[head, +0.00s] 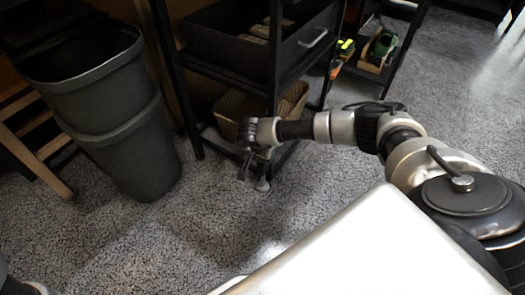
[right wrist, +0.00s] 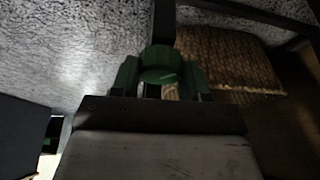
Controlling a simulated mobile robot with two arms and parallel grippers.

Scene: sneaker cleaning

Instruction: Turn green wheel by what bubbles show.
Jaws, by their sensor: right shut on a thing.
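My right gripper (head: 246,168) reaches in low beside the front of a black shelf rack. It also shows in the right wrist view (right wrist: 160,72), with a finger on each side of a dark green round piece. This piece, which looks like the green wheel (right wrist: 161,66), sits between the fingers, and the gripper is shut on it. In the head view the hand mostly covers the wheel. I cannot make out any bubbles in either view. My left gripper is out of view.
A woven basket (right wrist: 229,62) stands on the rack's low shelf, close by the right gripper. A black drawer (head: 240,42) is above it. A grey bin (head: 126,125) stands to the left. Grey carpet (head: 190,240) in front is clear.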

